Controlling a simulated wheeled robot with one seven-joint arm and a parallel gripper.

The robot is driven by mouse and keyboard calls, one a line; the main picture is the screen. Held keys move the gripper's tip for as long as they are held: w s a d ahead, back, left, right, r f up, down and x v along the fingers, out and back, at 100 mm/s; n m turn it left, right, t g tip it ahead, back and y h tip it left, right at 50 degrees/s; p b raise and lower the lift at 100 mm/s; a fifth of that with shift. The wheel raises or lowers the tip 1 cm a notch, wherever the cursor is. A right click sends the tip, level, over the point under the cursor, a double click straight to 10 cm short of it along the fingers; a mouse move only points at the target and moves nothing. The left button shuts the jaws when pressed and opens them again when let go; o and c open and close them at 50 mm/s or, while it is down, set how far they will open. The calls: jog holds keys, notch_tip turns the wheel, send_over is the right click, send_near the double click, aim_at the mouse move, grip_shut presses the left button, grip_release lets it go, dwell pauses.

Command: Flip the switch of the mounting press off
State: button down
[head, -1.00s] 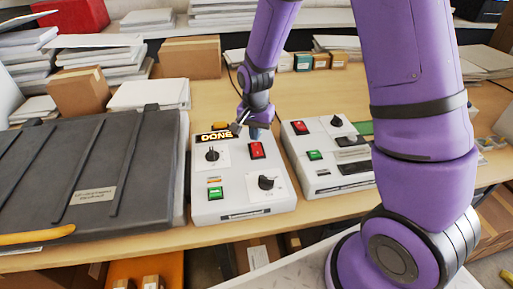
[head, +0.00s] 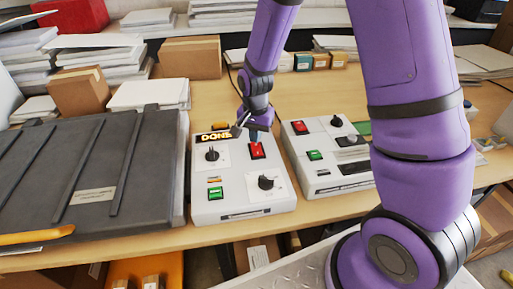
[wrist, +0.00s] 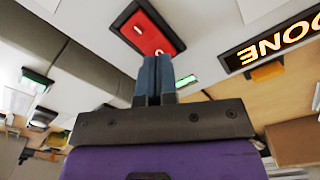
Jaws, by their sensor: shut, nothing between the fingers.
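The control box (head: 235,205) in the middle of the bench has a lit DONE display (head: 214,138) and a red rocker switch (head: 257,151) in a black frame. In the wrist view the red switch (wrist: 146,33) shows white marks. My gripper (head: 256,137) is shut and empty, pointing down at the far edge of this switch. In the wrist view its blue fingertips (wrist: 154,62) overlap the switch frame's edge; I cannot tell whether they touch it. The rocker's tilt is unclear.
A large dark ribbed press plate (head: 95,170) lies left of the box. A second control box (head: 325,160) with its own red switch (head: 300,128) stands close on the right. Cardboard boxes (head: 190,58) and paper stacks stand behind. The bench behind the box has some free room.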

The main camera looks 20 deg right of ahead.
jog(key=shift+f, duration=0.85)
dwell(0.5)
jog(key=shift+r, duration=3.5)
